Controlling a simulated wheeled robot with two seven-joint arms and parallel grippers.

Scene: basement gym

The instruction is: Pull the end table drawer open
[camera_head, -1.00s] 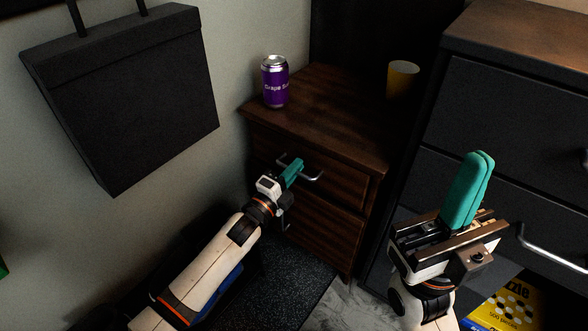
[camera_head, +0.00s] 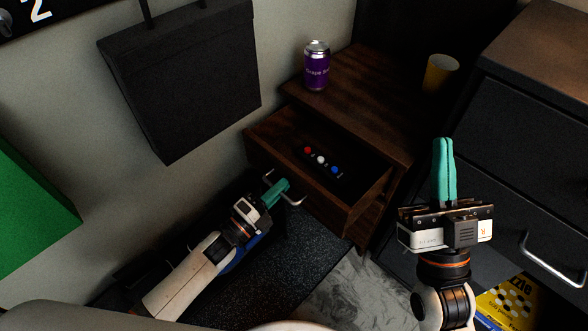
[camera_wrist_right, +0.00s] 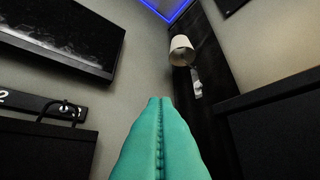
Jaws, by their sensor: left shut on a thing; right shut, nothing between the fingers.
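The end table (camera_head: 385,122) is dark brown wood and stands in the corner. Its top drawer (camera_head: 318,205) is pulled out, and its inside shows in the head view. A dark strip with red, white and blue buttons (camera_head: 320,160) lies in the drawer. My left gripper (camera_head: 278,190) is shut on the drawer's metal handle (camera_head: 295,201); the fingers hide part of it. My right gripper (camera_head: 444,168) is shut and empty, pointing up, in front of the black drawer unit. Its teal fingers, pressed together, fill the middle of the right wrist view (camera_wrist_right: 160,140).
A purple grape soda can (camera_head: 316,66) and a yellow cup (camera_head: 440,74) stand on the end table. A black drawer unit (camera_head: 530,130) is at the right, with a yellow puzzle box (camera_head: 508,302) low down. A black box-shaped bag (camera_head: 180,80) hangs on the left wall.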

